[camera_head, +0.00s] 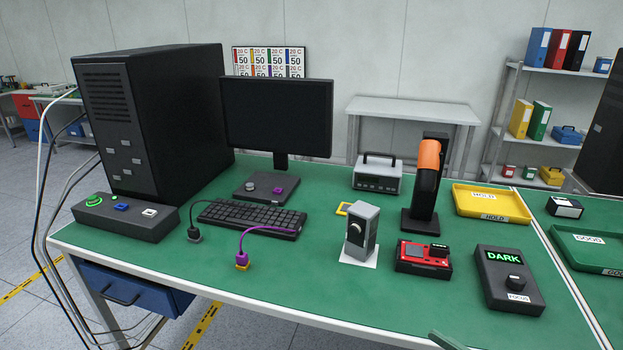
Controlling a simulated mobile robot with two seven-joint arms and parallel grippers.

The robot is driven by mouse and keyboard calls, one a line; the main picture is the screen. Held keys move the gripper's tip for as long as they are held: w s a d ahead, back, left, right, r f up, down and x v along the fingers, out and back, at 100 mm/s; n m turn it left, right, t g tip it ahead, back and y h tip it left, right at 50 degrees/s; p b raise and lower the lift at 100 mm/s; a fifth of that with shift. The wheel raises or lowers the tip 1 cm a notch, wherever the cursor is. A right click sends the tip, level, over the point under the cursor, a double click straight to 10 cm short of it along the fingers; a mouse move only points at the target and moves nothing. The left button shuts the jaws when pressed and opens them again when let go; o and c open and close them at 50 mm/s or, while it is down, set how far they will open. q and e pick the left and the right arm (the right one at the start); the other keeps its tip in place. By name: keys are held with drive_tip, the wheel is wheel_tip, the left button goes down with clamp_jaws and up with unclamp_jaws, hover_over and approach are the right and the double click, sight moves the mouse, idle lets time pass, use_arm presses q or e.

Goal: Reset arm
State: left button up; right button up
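Neither of my arms nor my grippers shows in the head view. The green-topped bench (330,285) fills the middle of the view. On it stand a grey box device with a round knob (361,232) on a white square, a black stand with an orange part (427,180), a red and black device (424,258), and a black box reading DARK (508,280) with a FOCUS knob. A small greenish piece (447,341) shows at the bottom edge; I cannot tell what it is.
A black computer tower (160,125), a monitor (277,115), a keyboard (250,217) and a button box (125,216) stand at left. A yellow HOLD tray (491,217) and a green GOOD tray (590,262) lie at right. The bench's front middle is clear.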

drive_tip(key=s+d+f+m+t+h, duration=0.2)
drive_tip(key=s+f+m+h, duration=0.15)
drive_tip(key=f+h, duration=0.35)
drive_tip(key=s+d+f+m+t+h, duration=0.1)
drive_tip(key=s+d+f+m+h, duration=0.15)
drive_tip(key=f+m+h, duration=0.4)
drive_tip(key=s+a+f+n+g+y, duration=0.1)
drive_tip(key=s+a+f+g, duration=0.2)
drive_tip(key=s+f+g, duration=0.4)
drive_tip(key=s+f, duration=0.6)
drive_tip(key=f, duration=0.2)
drive_tip(key=shift+s+f+n, duration=0.15)
drive_tip(key=shift+s+n, duration=0.1)
drive_tip(key=shift+n, duration=0.15)
